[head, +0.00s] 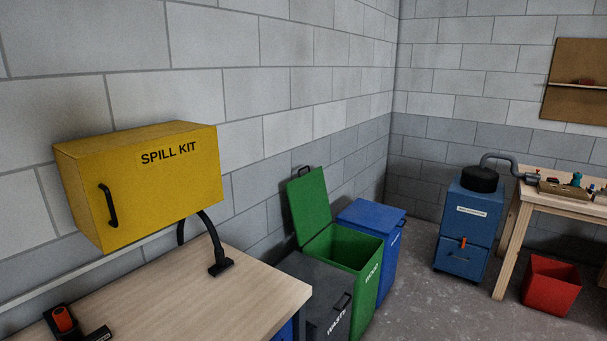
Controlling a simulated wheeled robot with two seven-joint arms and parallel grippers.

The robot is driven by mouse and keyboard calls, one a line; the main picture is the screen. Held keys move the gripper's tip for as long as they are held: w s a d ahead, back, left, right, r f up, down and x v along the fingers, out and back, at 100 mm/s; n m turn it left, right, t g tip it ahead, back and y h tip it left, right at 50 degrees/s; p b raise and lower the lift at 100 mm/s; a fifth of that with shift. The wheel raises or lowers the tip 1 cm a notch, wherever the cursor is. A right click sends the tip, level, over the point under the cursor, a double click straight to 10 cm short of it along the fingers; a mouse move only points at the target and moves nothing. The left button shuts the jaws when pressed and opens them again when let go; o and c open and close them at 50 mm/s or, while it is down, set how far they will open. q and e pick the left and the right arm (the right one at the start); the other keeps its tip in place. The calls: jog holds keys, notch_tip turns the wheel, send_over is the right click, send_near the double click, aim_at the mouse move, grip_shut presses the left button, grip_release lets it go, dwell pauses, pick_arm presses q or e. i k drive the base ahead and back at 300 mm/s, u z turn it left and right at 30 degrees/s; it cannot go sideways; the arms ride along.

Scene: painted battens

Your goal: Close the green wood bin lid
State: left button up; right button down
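The green wood bin (367,284) stands between a dark grey bin and a blue bin along the left wall. Its front carries white lettering, seen at a steep angle. Its green lid (309,206) stands raised, nearly upright at the back of the bin on the wall side, with a dark handle at its top edge. The bin's mouth is uncovered and its green inside shows. Neither of my grippers is in view.
The dark grey waste bin (316,282) and blue bin (373,218) have shut lids. A wooden bench (190,295) is at front left, below a yellow spill kit cabinet (140,185). A blue machine (467,227) and red bin (551,285) stand right. Grey floor (430,300) between is clear.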

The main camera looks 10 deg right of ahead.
aim_at(306, 195)
jog(key=z, duration=1.6)
jog(key=i, duration=4.15)
jog(key=u, duration=4.05)
jog(key=i, duration=0.45)
jog(key=z, duration=0.1)
